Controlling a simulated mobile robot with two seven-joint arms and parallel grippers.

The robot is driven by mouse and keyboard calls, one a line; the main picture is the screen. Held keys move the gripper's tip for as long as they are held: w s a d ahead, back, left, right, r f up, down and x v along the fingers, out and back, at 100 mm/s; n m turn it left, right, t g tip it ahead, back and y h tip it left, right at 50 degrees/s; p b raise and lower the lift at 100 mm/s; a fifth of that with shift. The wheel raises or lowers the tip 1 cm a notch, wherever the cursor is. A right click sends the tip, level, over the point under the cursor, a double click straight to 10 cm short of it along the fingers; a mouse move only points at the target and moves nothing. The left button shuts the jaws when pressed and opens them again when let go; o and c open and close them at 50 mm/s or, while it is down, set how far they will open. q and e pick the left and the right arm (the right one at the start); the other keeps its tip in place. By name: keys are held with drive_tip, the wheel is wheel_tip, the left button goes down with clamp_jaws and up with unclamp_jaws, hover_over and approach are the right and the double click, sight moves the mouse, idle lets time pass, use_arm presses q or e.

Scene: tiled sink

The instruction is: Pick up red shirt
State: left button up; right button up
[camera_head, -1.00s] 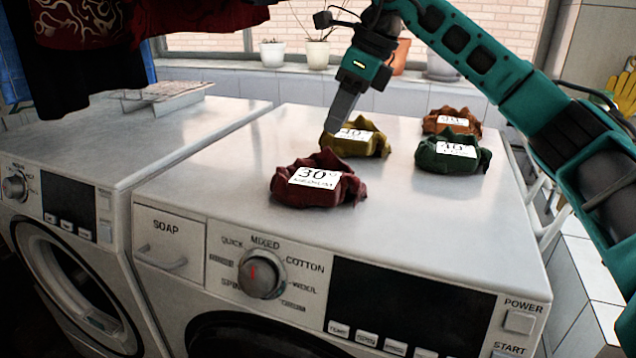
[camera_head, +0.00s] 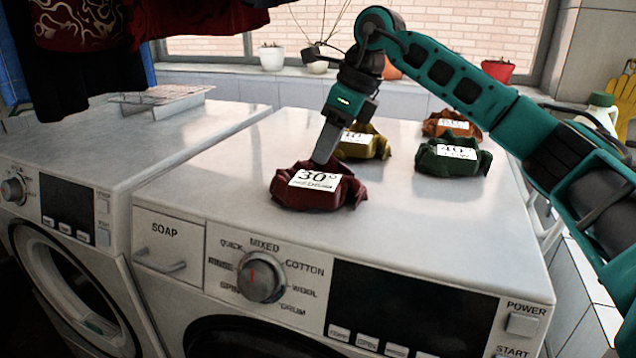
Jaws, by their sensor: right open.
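The red shirt (camera_head: 318,193) lies crumpled on top of the right washing machine, near its front middle, with a white 30° label on it. My right gripper (camera_head: 322,158) points down at the back edge of the red shirt, with its fingertips at or just above the cloth. I cannot tell whether they touch it. The fingers are seen side-on and overlap, and nothing is held in them. My left gripper is not in view.
Just behind stand a yellow shirt (camera_head: 372,147), a green shirt (camera_head: 453,165) and an orange shirt (camera_head: 440,124). A wire rack (camera_head: 160,97) lies on the left machine. Dark red clothes (camera_head: 80,25) hang at upper left. The right machine's front top is clear.

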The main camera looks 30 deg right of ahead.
drive_tip(key=shift+f, duration=0.1)
clamp_jaws()
idle(1.2)
